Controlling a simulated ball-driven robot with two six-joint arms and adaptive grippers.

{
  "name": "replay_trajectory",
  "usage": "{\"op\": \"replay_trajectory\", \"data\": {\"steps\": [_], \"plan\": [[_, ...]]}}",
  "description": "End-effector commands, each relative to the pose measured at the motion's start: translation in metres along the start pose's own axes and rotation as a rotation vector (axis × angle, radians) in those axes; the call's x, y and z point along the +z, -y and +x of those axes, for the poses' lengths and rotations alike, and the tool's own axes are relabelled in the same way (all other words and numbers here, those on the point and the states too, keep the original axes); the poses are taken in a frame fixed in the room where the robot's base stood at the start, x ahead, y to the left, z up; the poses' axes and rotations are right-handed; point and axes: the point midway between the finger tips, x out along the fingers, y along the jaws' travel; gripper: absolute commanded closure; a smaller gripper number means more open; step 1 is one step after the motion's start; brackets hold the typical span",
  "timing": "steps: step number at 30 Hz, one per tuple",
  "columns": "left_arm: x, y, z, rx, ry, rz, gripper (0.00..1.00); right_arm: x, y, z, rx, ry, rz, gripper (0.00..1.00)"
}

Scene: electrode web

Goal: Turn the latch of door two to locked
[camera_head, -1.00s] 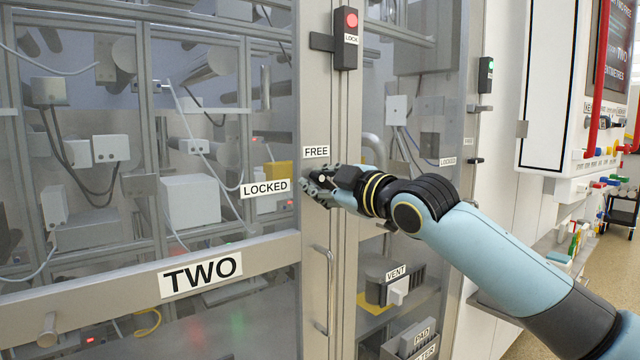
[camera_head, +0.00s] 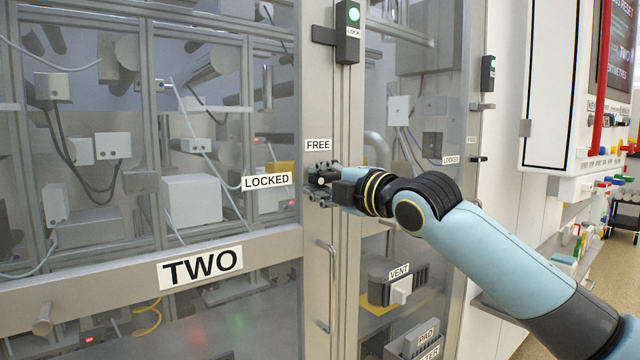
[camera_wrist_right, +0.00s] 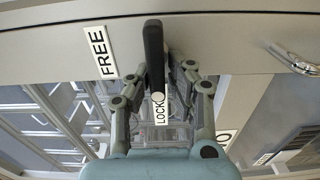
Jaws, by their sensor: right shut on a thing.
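Door two is a glazed, grey-framed door with a TWO label (camera_head: 200,267). Its latch (camera_wrist_right: 154,55) is a dark lever, clearest in the right wrist view, where its free end reaches toward the partly hidden LOCKED label (camera_wrist_right: 160,110). In the head view my gripper hides most of the latch. The LOCKED label (camera_head: 268,181) is left of it and the FREE label (camera_head: 318,145) is above. My right gripper (camera_head: 318,183) is shut on the latch, with a finger on each side of the lever in the wrist view. My left gripper is not in view.
A lamp box marked LOCK (camera_head: 348,32) above the latch shows green. A vertical door handle (camera_head: 327,287) stands below my gripper.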

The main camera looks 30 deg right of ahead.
Motion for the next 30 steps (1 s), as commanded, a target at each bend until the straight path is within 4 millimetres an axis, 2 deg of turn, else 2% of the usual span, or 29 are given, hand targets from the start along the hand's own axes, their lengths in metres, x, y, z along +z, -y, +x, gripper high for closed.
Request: {"op": "replay_trajectory", "data": {"steps": [1, 16, 17, 21, 30], "plan": [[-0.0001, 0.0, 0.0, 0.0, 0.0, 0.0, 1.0, -0.0008, -0.0087, 0.0003, 0.02, -0.002, -0.018, 1.0], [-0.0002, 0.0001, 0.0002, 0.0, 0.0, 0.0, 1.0, -0.0009, -0.0092, 0.0002, 0.021, -0.002, -0.035, 1.0], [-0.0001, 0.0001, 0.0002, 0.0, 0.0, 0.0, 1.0, -0.0009, -0.0092, 0.0002, 0.021, -0.002, -0.035, 0.79], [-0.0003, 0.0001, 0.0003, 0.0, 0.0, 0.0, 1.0, -0.0008, -0.0078, 0.0002, 0.017, -0.002, -0.033, 0.62], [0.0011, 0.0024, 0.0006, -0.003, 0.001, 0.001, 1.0, -0.0002, -0.0031, -0.0028, 0.008, -0.001, -0.03, 0.62]]}}
